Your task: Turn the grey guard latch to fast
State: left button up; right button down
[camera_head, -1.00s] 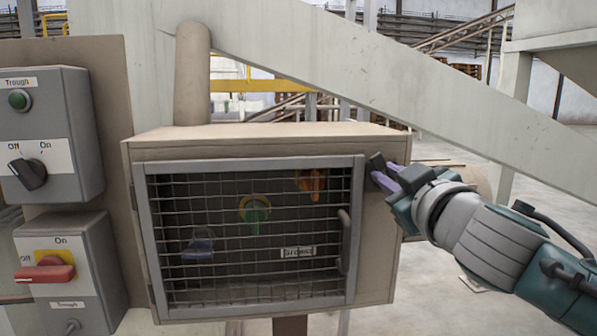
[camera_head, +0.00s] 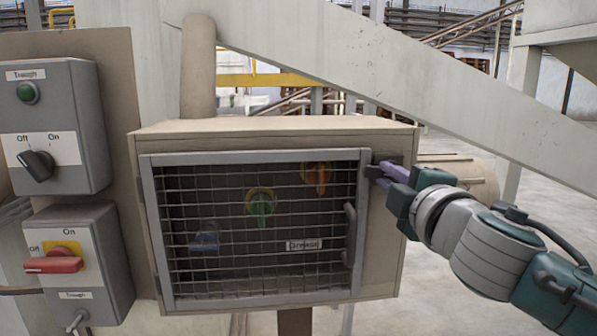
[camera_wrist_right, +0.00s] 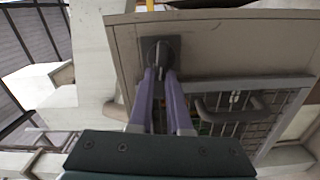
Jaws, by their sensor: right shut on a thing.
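The dark grey guard latch (camera_wrist_right: 160,48) sits on a square plate on the beige box's frame, beside the mesh guard door's upper corner. In the head view the latch (camera_head: 381,158) is at the door's top right, partly hidden by my fingers. My right gripper (camera_head: 381,171) reaches in from the right. Its purple fingers, also in the wrist view (camera_wrist_right: 160,76), are shut on the latch knob, one on each side. The mesh guard door (camera_head: 255,298) looks closed against the box. The latch's exact turn angle is hard to tell. My left gripper is out of view.
The door has a grey handle (camera_head: 350,235) on its right side. Behind the mesh are blue, green and orange handles and a label. Two grey switch boxes (camera_head: 85,125) stand left of the beige box (camera_head: 385,240). A diagonal beam (camera_head: 400,85) passes behind.

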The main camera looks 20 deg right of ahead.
jog(key=shift+f+n, duration=0.1)
jog(key=shift+n, duration=0.7)
jog(key=c, duration=0.9)
grip_release()
jog(key=shift+o, duration=0.2)
jog(key=v, duration=1)
